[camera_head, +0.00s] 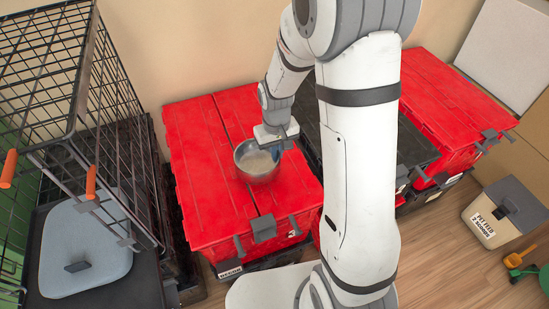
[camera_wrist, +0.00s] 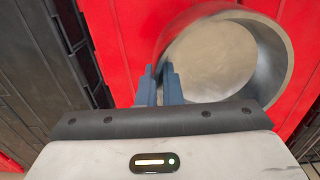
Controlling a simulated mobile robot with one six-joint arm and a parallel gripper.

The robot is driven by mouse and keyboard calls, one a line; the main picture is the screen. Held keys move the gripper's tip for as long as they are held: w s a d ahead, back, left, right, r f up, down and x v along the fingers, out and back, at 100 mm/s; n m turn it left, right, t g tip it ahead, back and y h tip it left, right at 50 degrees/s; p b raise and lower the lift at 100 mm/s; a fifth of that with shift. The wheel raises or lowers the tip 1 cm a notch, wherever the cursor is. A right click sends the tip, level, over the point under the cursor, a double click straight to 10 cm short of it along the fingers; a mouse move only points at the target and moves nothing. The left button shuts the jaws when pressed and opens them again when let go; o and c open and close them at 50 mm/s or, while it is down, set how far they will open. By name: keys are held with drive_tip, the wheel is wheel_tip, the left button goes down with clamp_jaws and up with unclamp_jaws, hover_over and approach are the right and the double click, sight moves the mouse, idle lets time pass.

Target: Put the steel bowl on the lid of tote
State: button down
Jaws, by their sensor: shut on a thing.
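The steel bowl (camera_head: 258,172) is a round, shiny open bowl over the red lid (camera_head: 200,165) of the left tote, right of the lid's middle. My gripper (camera_head: 273,142) reaches down to the bowl's far rim. In the wrist view its blue-grey fingers (camera_wrist: 159,82) are shut on the left part of the bowl's rim, and the bowl (camera_wrist: 277,62) looks roughly upright. The red lid (camera_wrist: 118,35) fills the space behind it. I cannot tell whether the bowl's base touches the lid. My arm hides part of the area right of this tote.
A dark tote (camera_head: 413,147) stands between the left tote and another red-lidded tote (camera_head: 440,90). A labelled feed bin (camera_head: 512,208) stands on the floor at right.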

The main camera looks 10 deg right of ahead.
drive_tip(key=shift+s+a+f+b, duration=0.1)
drive_tip(key=shift+f+b, duration=0.2)
drive_tip(key=shift+f, duration=1.5)
drive_tip(key=shift+f, duration=0.1)
drive_tip(key=c, duration=2.1)
unclamp_jaws()
drive_tip(key=shift+f, duration=0.1)
drive_tip(key=o, duration=0.5)
